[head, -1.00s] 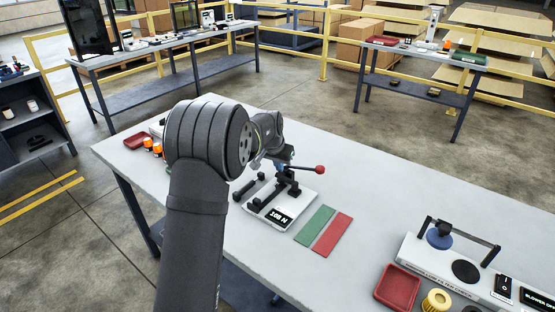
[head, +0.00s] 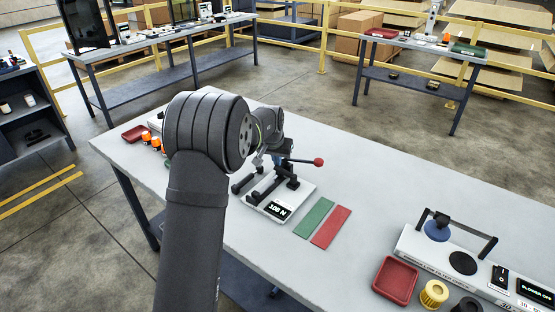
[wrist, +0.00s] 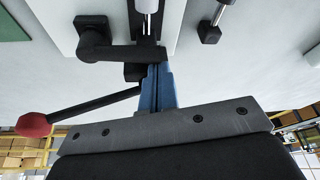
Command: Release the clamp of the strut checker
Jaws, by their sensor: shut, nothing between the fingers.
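The strut checker is a white plate (head: 300,191) with a display reading 108 N (head: 277,210) and a black clamp (head: 287,180). Its lever ends in a red knob (head: 319,161), sticking out to the right. In the wrist view the lever (wrist: 95,107) slants down to the red knob (wrist: 33,125) at left. A strut with a white body (wrist: 147,5) and thin rod lies in the checker. My gripper's blue fingers (wrist: 157,88) are shut and empty, close to the lever's inner end; I cannot tell if they touch. The wrist partly hides the clamp in the head view.
Green (head: 312,217) and red (head: 331,226) mats lie right of the checker. Another strut (wrist: 217,20) lies beside it. A red tray (head: 395,280) and a blower tester (head: 440,252) stand at front right. Orange items (head: 148,138) stand behind at left.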

